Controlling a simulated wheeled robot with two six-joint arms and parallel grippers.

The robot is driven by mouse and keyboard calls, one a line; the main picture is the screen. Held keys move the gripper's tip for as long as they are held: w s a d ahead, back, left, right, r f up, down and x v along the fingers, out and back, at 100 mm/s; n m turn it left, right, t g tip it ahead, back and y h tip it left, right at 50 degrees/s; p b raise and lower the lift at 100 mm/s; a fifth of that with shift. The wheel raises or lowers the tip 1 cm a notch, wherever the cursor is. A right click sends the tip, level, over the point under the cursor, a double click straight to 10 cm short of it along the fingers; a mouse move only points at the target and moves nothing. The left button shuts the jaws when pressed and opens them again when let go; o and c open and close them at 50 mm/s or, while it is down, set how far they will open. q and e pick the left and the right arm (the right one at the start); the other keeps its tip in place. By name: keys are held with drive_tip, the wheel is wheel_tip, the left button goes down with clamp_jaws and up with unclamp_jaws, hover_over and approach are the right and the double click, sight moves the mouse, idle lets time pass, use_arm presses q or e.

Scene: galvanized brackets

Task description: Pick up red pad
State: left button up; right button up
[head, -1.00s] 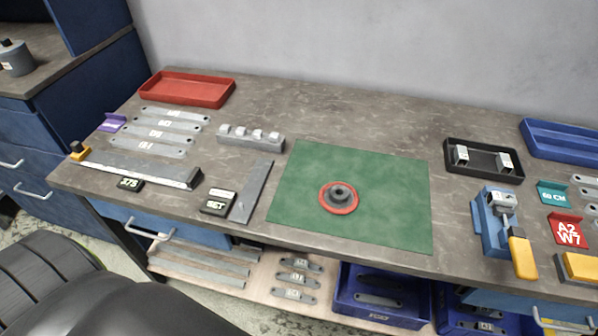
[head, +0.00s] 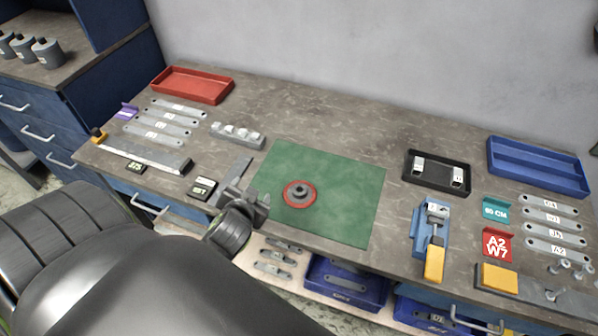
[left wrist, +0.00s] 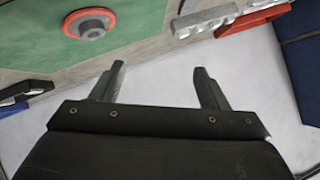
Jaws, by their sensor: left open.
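The red pad (head: 291,200) is a round red disc with a dark grey hub at its centre. It lies flat on the green mat (head: 350,200), left of the mat's middle. The pad also shows in the left wrist view at the upper left (left wrist: 71,20). My left gripper (head: 256,203) is just left of the pad, near the mat's front left edge. It is apart from the pad, and its two fingers (left wrist: 158,75) are spread with nothing between them. My right gripper is not in view.
A red tray (head: 193,84) stands at the back left and a black tray (head: 437,188) right of the mat. A grey stepped block (head: 238,137) and flat bars lie left of the mat. A blue fixture (head: 422,225) with a yellow handle stands to the right. The bench behind the mat is clear.

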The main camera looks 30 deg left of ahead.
use_arm(q)
drive_tip(key=w+d+r+m+t+h, duration=0.1)
drive_tip(key=w+d+r+m+t, duration=0.15)
drive_tip(key=w+r+t, duration=0.35)
drive_tip(key=w+d+r+m+t+h, duration=0.1)
drive_tip(key=w+r+m+t, duration=0.3)
drive_tip(key=r, duration=0.4)
drive_tip(key=w+d+r+m+g+h+p, duration=0.15)
drive_tip(key=w+d+m+g+h, duration=0.4)
drive_tip(key=d+m+h, duration=0.95)
drive_tip(key=m+g+y+b, duration=0.3)
drive_tip(key=g+y+b, duration=0.85)
drive_tip(key=g, duration=0.35)
hover_over(300, 190)
drive_tip(key=shift+n+t, duration=0.25)
drive_tip(key=f, duration=2.3)
drive_tip(key=shift+s+b, duration=0.35)
drive_tip(key=shift+b, duration=0.05)
drive_tip(key=f+b, duration=0.2)
drive_tip(key=f, duration=0.1)
drive_tip(key=shift+w, duration=0.4)
drive_tip(key=shift+f+p, duration=0.4)
drive_tip(key=shift+a+f, duration=0.1)
drive_tip(key=shift+f, duration=0.25)
drive_tip(key=c, duration=1.1)
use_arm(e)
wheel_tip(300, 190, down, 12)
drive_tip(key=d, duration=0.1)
